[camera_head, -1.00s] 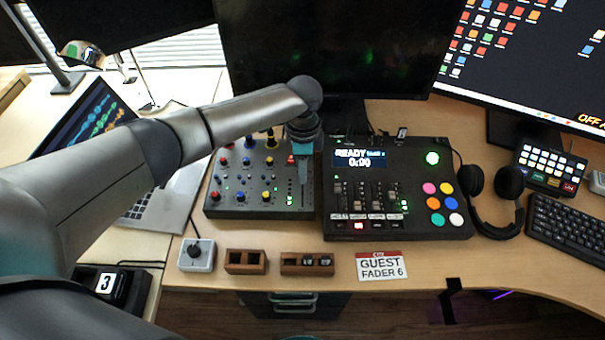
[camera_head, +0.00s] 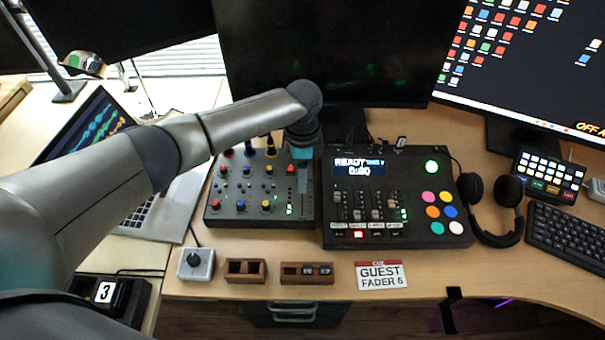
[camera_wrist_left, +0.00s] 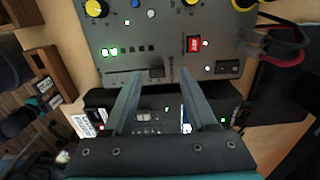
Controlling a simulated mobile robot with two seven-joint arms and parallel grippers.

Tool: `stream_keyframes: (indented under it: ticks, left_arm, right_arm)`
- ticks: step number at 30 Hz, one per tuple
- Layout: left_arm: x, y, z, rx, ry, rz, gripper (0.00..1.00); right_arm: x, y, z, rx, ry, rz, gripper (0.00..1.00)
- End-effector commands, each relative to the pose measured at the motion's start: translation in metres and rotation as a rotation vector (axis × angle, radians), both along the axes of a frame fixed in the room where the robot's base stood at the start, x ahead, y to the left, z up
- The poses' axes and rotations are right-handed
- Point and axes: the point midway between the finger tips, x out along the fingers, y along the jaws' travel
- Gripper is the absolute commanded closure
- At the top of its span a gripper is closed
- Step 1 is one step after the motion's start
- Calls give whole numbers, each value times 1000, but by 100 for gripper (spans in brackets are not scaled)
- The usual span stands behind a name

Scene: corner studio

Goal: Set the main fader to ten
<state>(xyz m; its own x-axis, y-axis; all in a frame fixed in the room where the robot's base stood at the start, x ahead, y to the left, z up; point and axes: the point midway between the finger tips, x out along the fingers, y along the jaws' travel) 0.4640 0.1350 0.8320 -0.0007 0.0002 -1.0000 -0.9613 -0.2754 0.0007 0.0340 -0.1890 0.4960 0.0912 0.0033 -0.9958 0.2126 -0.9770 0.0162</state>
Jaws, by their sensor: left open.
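The grey mixer (camera_head: 228,205) sits on the desk, with coloured knobs and lit green buttons. In the left wrist view its panel (camera_wrist_left: 130,30) fills the upper part. A dark fader cap (camera_wrist_left: 156,72) sits in a slot near the panel's edge, probably the main fader. My left gripper (camera_wrist_left: 160,82) is open, its two fingers apart with the cap just beyond and between their tips. It does not visibly grip the cap. In the head view my left gripper (camera_head: 303,160) is over the mixer's right side, and its tips are hard to make out.
A black console (camera_head: 400,240) with several faders and coloured pads stands just right of the mixer. A card (camera_head: 381,275) reads "GUEST FADER 6". Wooden blocks (camera_head: 246,271) and a small knob box (camera_head: 196,263) lie in front. Headphones (camera_head: 490,210) lie at right.

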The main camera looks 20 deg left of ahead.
Motion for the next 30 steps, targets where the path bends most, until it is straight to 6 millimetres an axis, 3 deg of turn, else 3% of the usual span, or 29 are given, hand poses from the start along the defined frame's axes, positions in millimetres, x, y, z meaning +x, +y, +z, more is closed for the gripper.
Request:
stream_keyframes:
  ticks: [15, 21, 30]
  left_arm:
    - [1, 0, 117, -1, -7, 0, 43]
    - [1, 0, 138, 0, -4, 2, 43]
    - [1, 0, 142, 0, -4, 2, 43]
  right_arm:
    - [0, 0, 31, 0, 0, 0, 50]
    - [0, 0, 34, 1, -1, 0, 50]
    - [0, 1, 35, 1, -1, 0, 50]
